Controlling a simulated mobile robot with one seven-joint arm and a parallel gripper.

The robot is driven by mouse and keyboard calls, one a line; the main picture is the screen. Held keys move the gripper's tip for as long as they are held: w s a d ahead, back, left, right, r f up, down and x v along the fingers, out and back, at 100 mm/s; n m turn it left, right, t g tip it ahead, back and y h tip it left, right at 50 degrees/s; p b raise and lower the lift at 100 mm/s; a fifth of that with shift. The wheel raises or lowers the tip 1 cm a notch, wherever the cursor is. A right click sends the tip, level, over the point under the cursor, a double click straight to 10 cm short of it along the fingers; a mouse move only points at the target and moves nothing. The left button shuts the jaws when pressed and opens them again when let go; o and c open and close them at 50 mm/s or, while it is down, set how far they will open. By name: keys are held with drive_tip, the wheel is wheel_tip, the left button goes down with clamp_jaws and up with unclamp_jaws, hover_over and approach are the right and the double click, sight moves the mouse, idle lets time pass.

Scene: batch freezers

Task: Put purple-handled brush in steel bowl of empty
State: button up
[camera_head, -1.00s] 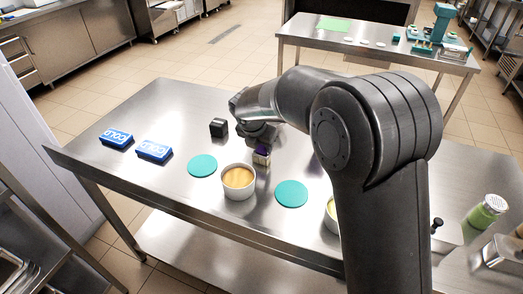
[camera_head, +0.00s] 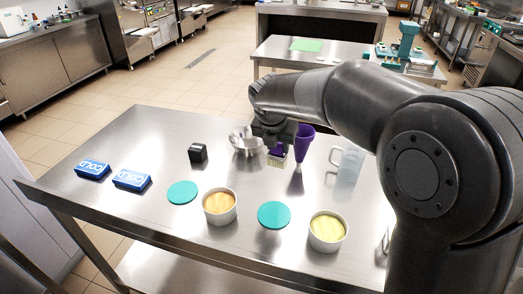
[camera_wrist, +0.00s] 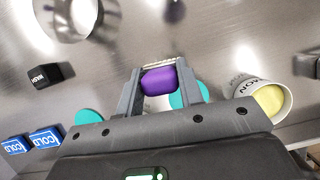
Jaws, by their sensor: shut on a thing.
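The purple-handled brush (camera_head: 276,159) hangs below my gripper (camera_head: 276,147) in the head view, pale bristles showing. In the wrist view my gripper (camera_wrist: 159,82) is shut on the brush's purple handle (camera_wrist: 166,81), with the bristles at its far side. The steel bowl (camera_head: 240,147) stands on the table just left of and behind the brush, partly hidden by my gripper. The bowl (camera_wrist: 60,28) is at the upper left of the wrist view, apart from the brush. I see nothing inside it.
In front are an orange-filled tub (camera_head: 219,216), a yellow-filled tub (camera_head: 327,241) and teal discs (camera_head: 183,192). Blue cold packs (camera_head: 131,180) lie left.

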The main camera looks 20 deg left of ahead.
drive_tip(key=shift+d+r, duration=0.25)
drive_tip(key=shift+d, duration=0.15)
drive_tip(key=w+a+r+n, duration=0.1)
drive_tip(key=w+a+r, duration=0.1)
drive_tip(key=w+a, duration=0.6)
drive_tip(key=w+a+r, duration=0.2)
drive_tip(key=w+a, duration=0.6)
drive_tip(key=w, duration=0.1)
wheel_tip(320, 180, down, 11)
drive_tip(key=shift+d, duration=0.2)
idle(0.4)
drive_tip(key=o, duration=1.1)
drive_tip(key=shift+c, duration=0.2)
